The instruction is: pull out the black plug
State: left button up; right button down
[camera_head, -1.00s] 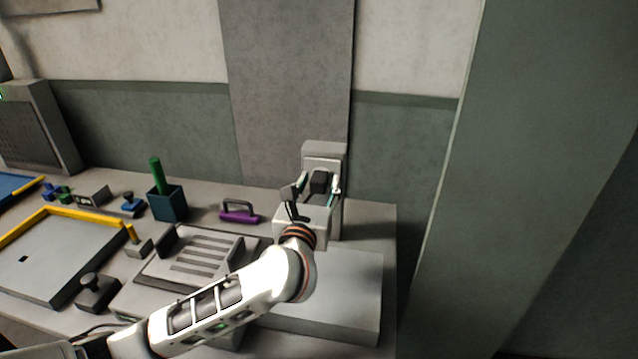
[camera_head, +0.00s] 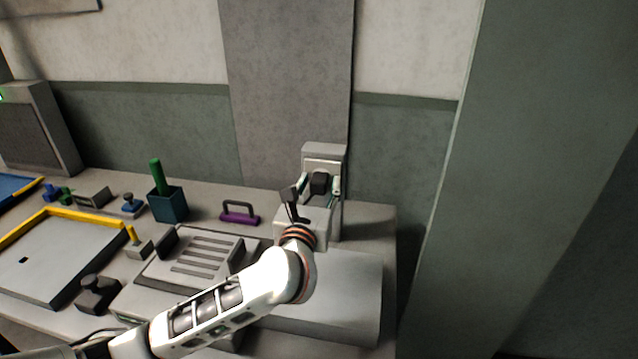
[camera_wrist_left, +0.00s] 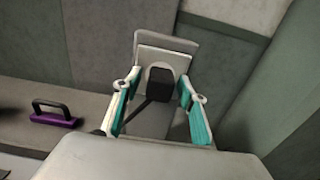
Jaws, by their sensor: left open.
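The black plug (camera_head: 320,182) sits in the front face of a light grey upright socket block (camera_head: 325,151) at the back right of the table. In the left wrist view the plug (camera_wrist_left: 161,77) shows in the socket plate (camera_wrist_left: 166,46), with a dark cord running down and left from it. My left gripper (camera_head: 318,190) is open in front of the socket block. Its teal-padded fingers (camera_wrist_left: 158,100) stand on either side of the plug, with a visible gap on each side. My right gripper is not in view.
A purple-based handle (camera_head: 240,213) lies left of the socket block. A dark teal holder (camera_head: 168,204) with a green rod stands further left. A slotted grey machine (camera_head: 205,252) and a yellow-edged tray (camera_head: 60,262) fill the left and middle of the table.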

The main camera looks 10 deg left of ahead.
aim_at(317, 190)
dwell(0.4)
pick_arm(q)
grip_shut()
jog(key=shift+s+p, duration=0.45)
jog(key=shift+s, duration=0.4)
jog(key=shift+s+p, duration=0.7)
jog(key=shift+s, duration=1.45)
